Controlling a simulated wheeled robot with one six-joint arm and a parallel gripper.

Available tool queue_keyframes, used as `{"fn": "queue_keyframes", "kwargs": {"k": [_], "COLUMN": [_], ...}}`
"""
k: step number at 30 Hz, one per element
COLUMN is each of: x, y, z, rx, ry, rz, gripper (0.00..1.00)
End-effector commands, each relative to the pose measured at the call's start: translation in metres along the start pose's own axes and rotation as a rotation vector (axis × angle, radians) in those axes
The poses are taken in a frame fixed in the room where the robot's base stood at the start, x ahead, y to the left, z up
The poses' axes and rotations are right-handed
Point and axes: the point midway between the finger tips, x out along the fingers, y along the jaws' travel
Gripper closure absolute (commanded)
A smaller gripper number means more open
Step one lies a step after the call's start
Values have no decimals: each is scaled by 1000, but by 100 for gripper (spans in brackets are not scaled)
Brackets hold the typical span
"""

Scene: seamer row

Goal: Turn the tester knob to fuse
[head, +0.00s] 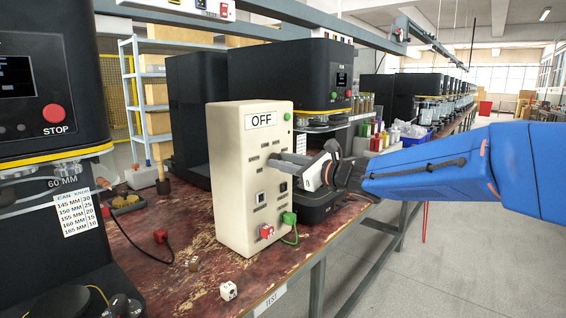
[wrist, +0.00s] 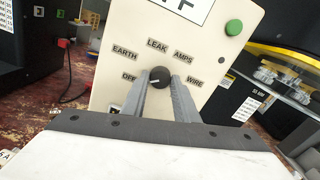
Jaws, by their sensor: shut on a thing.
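The tester (head: 230,180) is a cream box standing on the bench, its display (head: 261,121) reading OFF. Its dark round knob (wrist: 160,74) shows in the wrist view, with a white mark pointing left toward the OFF label (wrist: 129,78).
A red plug (head: 267,231) and a green plug (head: 289,218) sit low on the tester face. Black seamer machines (head: 50,95) stand left and behind. The floor at right is clear.

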Motion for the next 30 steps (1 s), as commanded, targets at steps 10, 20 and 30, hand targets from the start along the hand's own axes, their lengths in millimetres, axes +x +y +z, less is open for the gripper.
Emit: {"fn": "queue_keyframes", "kwargs": {"k": [10, 20, 30], "x": [0, 0, 0], "y": [0, 0, 1], "z": [0, 0, 0], "rx": [88, 353, 677], "ry": [0, -1, -1], "rz": [0, 0, 0], "gripper": [95, 95, 95]}}
